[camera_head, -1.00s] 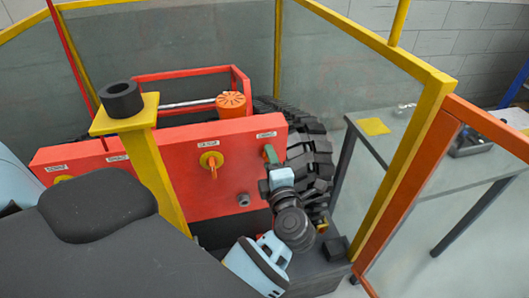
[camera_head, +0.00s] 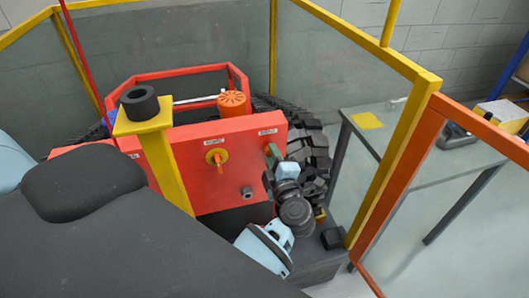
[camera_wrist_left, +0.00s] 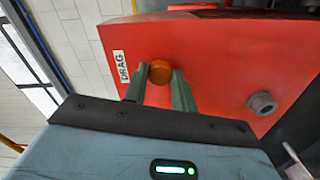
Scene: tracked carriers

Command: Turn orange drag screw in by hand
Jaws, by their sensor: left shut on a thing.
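The orange drag screw (camera_wrist_left: 160,72) is a small round knob on the red panel (camera_wrist_left: 222,58), beside a white DRAG label (camera_wrist_left: 121,67) in the left wrist view. My left gripper (camera_wrist_left: 159,82) has its two green fingers on either side of the knob, shut on it. In the head view my left gripper (camera_head: 273,153) is at the right end of the red panel (camera_head: 235,180); the screw is hidden there behind the finger and wrist. My right gripper is not in view.
A grey table (camera_head: 400,135) stands beyond the yellow frame.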

